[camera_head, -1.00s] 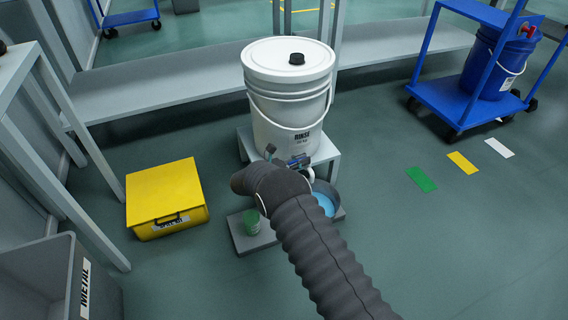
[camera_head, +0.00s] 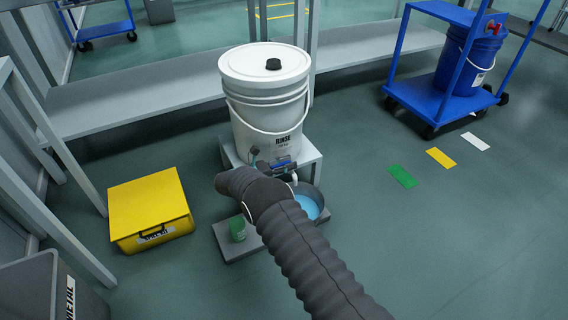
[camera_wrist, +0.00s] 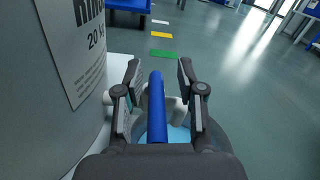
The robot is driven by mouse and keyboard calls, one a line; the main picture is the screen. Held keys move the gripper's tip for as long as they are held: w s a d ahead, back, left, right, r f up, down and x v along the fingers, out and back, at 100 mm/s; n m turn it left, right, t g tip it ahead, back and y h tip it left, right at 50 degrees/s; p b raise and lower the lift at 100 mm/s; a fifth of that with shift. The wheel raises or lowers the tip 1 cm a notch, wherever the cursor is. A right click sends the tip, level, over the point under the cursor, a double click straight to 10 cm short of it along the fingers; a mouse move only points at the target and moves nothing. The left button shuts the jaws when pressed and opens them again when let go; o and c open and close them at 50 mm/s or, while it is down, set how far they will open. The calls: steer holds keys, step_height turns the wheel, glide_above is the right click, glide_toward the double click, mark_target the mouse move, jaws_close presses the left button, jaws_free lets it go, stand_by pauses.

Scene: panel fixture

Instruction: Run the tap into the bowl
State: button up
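A white bucket (camera_head: 262,95) labelled RINSE stands on a low grey stand (camera_head: 312,158). Its tap has a blue lever (camera_head: 283,166) and a pale spout (camera_head: 294,179) low on the front. The blue lever (camera_wrist: 157,105) runs lengthwise between the fingers of my gripper (camera_wrist: 159,72) in the wrist view, with a gap on each side. My gripper is open around it; my arm partly hides it in the head view. A grey bowl (camera_head: 318,197) holding blue liquid (camera_head: 307,207) sits below the spout; the liquid also shows in the wrist view (camera_wrist: 178,134).
A yellow box (camera_head: 150,208) is at left, near a grey METAL bin (camera_head: 40,285). A blue cart (camera_head: 425,98) stands at back right. The right floor is clear, with coloured floor marks.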

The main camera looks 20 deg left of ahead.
steer(key=shift+s+a, duration=0.35)
steer(key=shift+a, duration=0.3)
steer(key=v, duration=1.1)
steer(key=shift+s, duration=0.2)
